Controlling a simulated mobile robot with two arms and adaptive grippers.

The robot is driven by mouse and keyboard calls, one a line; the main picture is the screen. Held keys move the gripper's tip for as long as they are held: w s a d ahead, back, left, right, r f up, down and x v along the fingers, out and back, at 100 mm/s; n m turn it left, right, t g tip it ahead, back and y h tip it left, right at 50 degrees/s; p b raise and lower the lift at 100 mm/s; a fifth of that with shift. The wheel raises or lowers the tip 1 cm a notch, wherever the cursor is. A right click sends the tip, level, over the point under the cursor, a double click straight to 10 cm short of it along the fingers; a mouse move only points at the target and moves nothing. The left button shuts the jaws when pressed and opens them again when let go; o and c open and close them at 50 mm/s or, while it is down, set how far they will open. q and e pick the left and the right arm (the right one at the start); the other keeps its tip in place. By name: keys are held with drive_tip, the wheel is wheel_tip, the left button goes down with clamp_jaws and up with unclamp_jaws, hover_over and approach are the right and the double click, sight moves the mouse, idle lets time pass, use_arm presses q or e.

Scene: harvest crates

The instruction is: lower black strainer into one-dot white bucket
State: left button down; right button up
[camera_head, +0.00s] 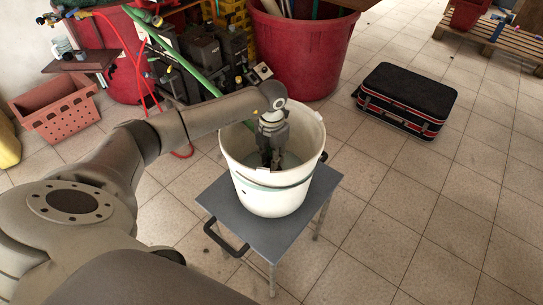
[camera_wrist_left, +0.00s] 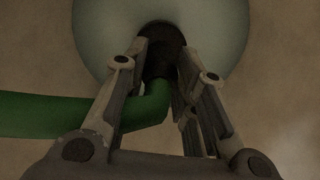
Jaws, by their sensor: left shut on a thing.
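The white bucket (camera_head: 270,197) stands upright on a small grey table, with a faint dark mark low on its front wall. My left gripper (camera_head: 270,165) points down inside the bucket's mouth, below the rim. In the left wrist view my left gripper (camera_wrist_left: 160,85) is shut on a dark piece, which looks like the black strainer (camera_wrist_left: 161,42). A green hose (camera_wrist_left: 50,115) comes in from the left and bends up to it. A pale rounded shape lies beyond the dark piece; I cannot tell what it is. The strainer's lower end is hidden. My right gripper is not in view.
The grey table (camera_head: 227,200) has little room around the bucket. A black case (camera_head: 410,92) lies on the tiles at right. A large red tub (camera_head: 300,60) and dark machinery (camera_head: 205,55) stand behind. A red basket (camera_head: 62,110) is at left. The right floor is mostly clear.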

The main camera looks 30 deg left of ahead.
use_arm(q)
drive_tip(key=shift+f+b, duration=0.7)
drive_tip(key=shift+f, duration=0.3)
idle(0.3)
